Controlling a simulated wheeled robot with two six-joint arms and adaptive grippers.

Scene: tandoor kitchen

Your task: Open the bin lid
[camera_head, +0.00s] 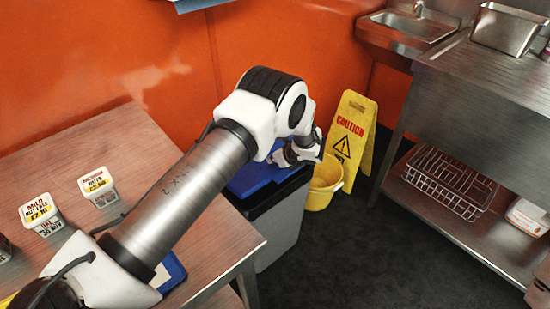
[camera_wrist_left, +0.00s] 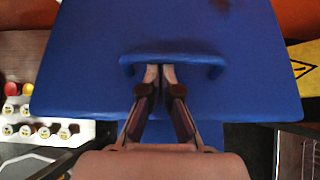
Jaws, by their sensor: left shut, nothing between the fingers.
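My left gripper (camera_head: 308,152) is over the lid's right side in the head view. In the left wrist view its fingers (camera_wrist_left: 160,73) are shut and empty, their tips at the handle's near edge. I cannot tell whether they touch it. My right gripper is not in view.
A yellow bucket (camera_head: 322,184) and a yellow caution sign (camera_head: 352,130) stand right of the bin. A wooden-topped table (camera_head: 130,145) with small labelled tubs (camera_head: 98,186) is at left. A steel counter (camera_head: 490,85) with a wire rack below is at right. Dark floor is clear in front.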

